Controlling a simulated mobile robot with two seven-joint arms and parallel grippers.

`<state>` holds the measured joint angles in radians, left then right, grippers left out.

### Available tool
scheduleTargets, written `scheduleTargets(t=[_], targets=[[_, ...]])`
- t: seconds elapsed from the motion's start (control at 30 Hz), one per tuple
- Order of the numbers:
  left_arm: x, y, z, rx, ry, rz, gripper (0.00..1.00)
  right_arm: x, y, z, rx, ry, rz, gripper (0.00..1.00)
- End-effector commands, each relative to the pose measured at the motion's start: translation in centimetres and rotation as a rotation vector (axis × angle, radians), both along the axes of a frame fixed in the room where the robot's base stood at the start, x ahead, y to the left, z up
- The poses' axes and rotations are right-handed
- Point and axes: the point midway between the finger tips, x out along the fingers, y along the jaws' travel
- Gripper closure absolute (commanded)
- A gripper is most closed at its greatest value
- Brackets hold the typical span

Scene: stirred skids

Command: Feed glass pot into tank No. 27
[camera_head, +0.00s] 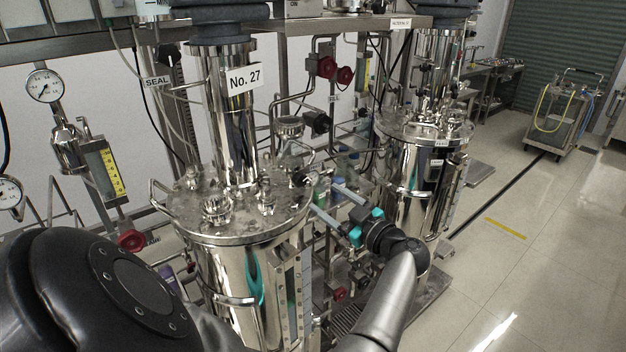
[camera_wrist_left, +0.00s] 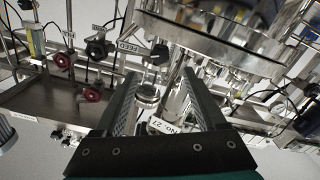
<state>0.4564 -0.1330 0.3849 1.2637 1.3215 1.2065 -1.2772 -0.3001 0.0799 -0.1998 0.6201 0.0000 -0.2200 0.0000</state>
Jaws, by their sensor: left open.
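Tank No. 27 (camera_head: 245,230) is a polished steel vessel left of centre in the head view, with ports on its lid and a "No. 27" label (camera_head: 244,77) on its column. The label also shows, tilted, between my fingers in the left wrist view (camera_wrist_left: 167,127). My left gripper (camera_head: 336,204), with teal parts, is to the right of the tank's lid. Its two fingers are apart, and I see nothing held between them (camera_wrist_left: 165,95). I cannot make out the glass pot with certainty in either view. My right gripper is not in view.
A second steel tank (camera_head: 415,180) stands behind my gripper to the right. Pipes, red valve knobs (camera_head: 327,67) and gauges (camera_head: 44,85) crowd the rack. A "FEED" label (camera_wrist_left: 130,46) shows in the left wrist view. The floor (camera_head: 540,240) at right is clear, with a trolley (camera_head: 562,120) farther back.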

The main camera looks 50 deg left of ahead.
Motion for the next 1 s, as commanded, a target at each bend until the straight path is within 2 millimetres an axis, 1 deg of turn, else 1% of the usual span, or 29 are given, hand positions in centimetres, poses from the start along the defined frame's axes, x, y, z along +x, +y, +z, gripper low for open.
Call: scheduleTargets(t=[0.03,0.1,0.2,0.3,0.43,0.9,1.0], targets=[[0.0,-1.2,0.1,-0.005,0.002,-0.002,0.27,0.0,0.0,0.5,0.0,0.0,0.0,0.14],[-0.1,-2.4,0.1,-0.004,0.001,-0.001,0.27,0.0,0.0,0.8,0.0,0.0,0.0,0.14],[-0.1,-3.6,0.0,-0.002,0.001,-0.001,0.27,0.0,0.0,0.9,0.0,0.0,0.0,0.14],[-0.2,-4.4,0.0,-0.001,0.001,0.0,0.27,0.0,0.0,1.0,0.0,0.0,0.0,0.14],[-0.2,-4.7,-0.1,0.001,0.001,0.0,0.27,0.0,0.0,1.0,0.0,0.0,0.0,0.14],[-0.2,-4.7,-0.1,0.0,0.001,0.0,0.27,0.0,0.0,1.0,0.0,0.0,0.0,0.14],[0.0,-4.8,-0.5,0.014,0.005,-0.019,0.27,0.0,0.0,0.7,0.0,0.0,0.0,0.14]])
